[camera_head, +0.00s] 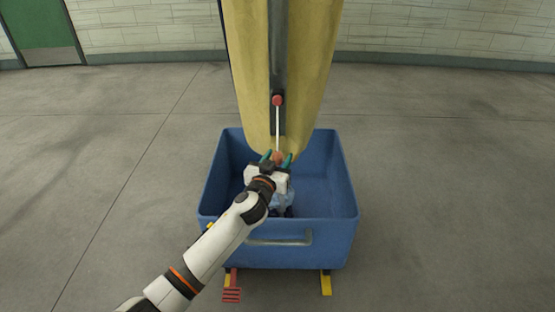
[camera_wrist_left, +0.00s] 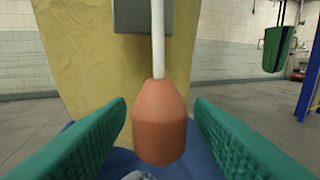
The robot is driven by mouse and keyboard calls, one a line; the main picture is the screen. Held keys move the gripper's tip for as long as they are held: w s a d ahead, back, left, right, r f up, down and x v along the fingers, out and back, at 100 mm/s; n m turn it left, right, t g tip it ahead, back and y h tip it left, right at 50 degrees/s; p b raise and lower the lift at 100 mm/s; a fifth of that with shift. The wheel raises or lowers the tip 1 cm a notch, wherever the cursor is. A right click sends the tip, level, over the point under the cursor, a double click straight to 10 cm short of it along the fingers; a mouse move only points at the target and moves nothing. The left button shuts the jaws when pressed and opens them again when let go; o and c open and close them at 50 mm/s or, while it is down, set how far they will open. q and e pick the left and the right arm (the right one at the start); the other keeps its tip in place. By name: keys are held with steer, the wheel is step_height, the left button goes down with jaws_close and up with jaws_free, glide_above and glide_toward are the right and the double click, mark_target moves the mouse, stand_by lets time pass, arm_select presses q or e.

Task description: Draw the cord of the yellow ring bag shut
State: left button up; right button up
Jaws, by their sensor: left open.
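The yellow bag (camera_head: 245,70) hangs down at the upper middle of the head view, its lower end over a blue bin. A white cord (camera_head: 278,124) runs down a dark strip on its front from a red knob (camera_head: 278,100). An orange cord end (camera_wrist_left: 160,120) hangs at the cord's bottom. My left gripper (camera_head: 277,159) is open at the bag's lower end. In the left wrist view its green fingers stand on both sides of the orange cord end, with gaps. No ring shows clearly. My right gripper is not in view.
The blue bin (camera_head: 328,233) stands below the bag, with yellow feet and a red pedal (camera_head: 232,290) at its front. The grey floor around it is clear. A green hanging thing (camera_wrist_left: 277,48) and a blue post (camera_wrist_left: 310,85) are at the right in the left wrist view.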

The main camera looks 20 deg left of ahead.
arm_select(q)
steer(key=shift+s, duration=0.1)
steer(key=s+p, duration=0.2)
steer(key=s, duration=1)
steer(key=shift+a, duration=0.2)
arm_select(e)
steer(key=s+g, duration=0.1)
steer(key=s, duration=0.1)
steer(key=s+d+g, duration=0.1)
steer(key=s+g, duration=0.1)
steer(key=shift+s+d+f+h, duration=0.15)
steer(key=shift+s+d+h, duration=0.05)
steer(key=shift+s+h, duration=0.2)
